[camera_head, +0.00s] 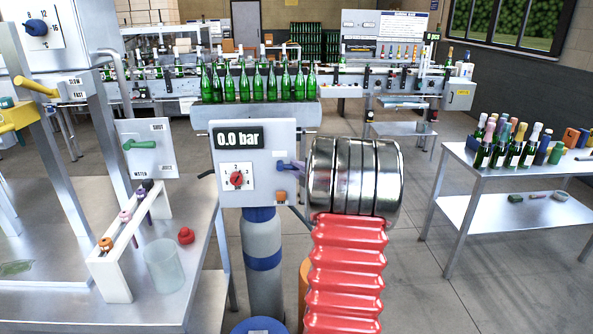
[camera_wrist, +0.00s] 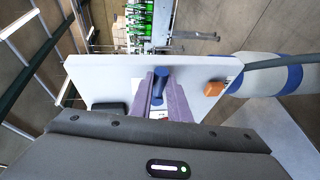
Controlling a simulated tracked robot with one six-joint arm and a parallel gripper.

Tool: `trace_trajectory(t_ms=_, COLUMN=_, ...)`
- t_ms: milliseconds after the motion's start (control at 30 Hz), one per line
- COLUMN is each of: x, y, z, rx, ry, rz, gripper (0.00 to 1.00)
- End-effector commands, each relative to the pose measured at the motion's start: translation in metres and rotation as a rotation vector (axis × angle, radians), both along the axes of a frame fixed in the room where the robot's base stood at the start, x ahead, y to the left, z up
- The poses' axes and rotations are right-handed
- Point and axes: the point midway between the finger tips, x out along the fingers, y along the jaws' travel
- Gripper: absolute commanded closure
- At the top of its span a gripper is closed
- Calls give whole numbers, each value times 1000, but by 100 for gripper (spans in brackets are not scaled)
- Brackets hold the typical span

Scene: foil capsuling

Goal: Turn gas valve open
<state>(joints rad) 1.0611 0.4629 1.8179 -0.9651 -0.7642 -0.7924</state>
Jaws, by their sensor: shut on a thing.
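The blue gas valve handle (camera_head: 282,165) sticks out at the right edge of the grey gas panel (camera_head: 255,140). The panel's display (camera_head: 238,136) reads 0.0 bar. A grey gas cylinder (camera_head: 263,240) with a blue band stands below the panel. In the wrist view, the blue handle (camera_wrist: 159,84) lies between the purple fingers of my gripper (camera_wrist: 163,92), which is shut on it. In the head view, only a small part of my gripper (camera_head: 298,167) shows beside the handle; my arm hides the rest.
A red dial knob (camera_head: 236,179) and an orange part (camera_head: 281,196) are on the panel. To the left, a steel table (camera_head: 60,305) holds a white rack (camera_head: 110,265) and a clear beaker (camera_head: 163,266). Green bottles (camera_head: 258,83) stand behind. A bottle table (camera_head: 490,215) is at the right.

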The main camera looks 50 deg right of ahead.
Motion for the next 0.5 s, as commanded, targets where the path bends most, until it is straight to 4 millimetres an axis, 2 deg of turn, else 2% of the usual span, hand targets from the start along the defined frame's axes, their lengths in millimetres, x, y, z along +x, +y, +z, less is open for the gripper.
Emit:
trace_trajectory(t_ms=267, x=0, y=-3, z=-7, rx=47, ry=-47, rz=-3, gripper=100)
trace_trajectory(t_ms=500, x=0, y=-3, z=-16, rx=146, ry=-157, rz=-4, gripper=100)
